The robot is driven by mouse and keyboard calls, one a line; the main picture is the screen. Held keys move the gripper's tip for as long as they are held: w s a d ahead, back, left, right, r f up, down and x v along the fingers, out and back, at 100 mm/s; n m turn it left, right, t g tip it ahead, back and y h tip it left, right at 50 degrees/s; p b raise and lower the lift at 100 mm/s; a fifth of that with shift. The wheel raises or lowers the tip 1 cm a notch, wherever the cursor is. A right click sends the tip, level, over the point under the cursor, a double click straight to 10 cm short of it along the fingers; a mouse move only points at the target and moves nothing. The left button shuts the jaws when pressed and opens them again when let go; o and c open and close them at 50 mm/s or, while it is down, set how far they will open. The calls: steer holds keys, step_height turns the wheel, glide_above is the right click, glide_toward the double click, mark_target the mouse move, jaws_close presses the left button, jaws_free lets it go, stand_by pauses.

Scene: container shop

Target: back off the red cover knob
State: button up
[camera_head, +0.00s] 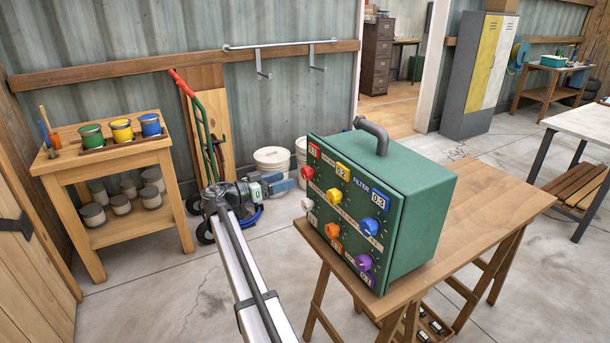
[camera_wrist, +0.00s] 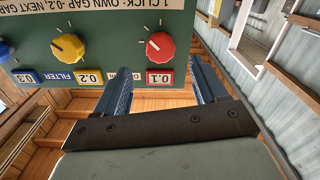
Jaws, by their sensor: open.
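The red knob (camera_head: 307,173) is at the upper left of the green box's front panel, beside a red 0.1 plate (camera_head: 314,150). In the wrist view, which is upside down, the red knob (camera_wrist: 160,46) shows a white pointer mark. My gripper (camera_head: 288,184) is just left of the box in the head view, facing the panel. In the wrist view my open gripper (camera_wrist: 158,66) has one finger to each side of the red knob's line. The knob appears just beyond the fingertips, and I see no contact. The jaws are empty.
The green box (camera_head: 420,215) stands on a wooden trestle table (camera_head: 490,205). Yellow (camera_head: 333,196), blue (camera_head: 370,227), white (camera_head: 307,205), orange (camera_head: 332,231) and purple (camera_head: 364,263) knobs share the panel. The yellow knob (camera_wrist: 68,47) is the red one's neighbour.

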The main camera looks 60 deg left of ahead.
mark_target(304, 175)
steer(key=w, duration=0.8)
steer(key=shift+w, duration=0.4)
steer(key=c, duration=1)
steer(key=shift+c, duration=0.2)
steer(key=shift+n, duration=0.4)
steer(key=n, duration=0.3)
steer(key=shift+n, duration=0.3)
steer(key=n, duration=0.4)
steer(key=shift+d+n, duration=0.1)
steer(key=shift+n, duration=0.2)
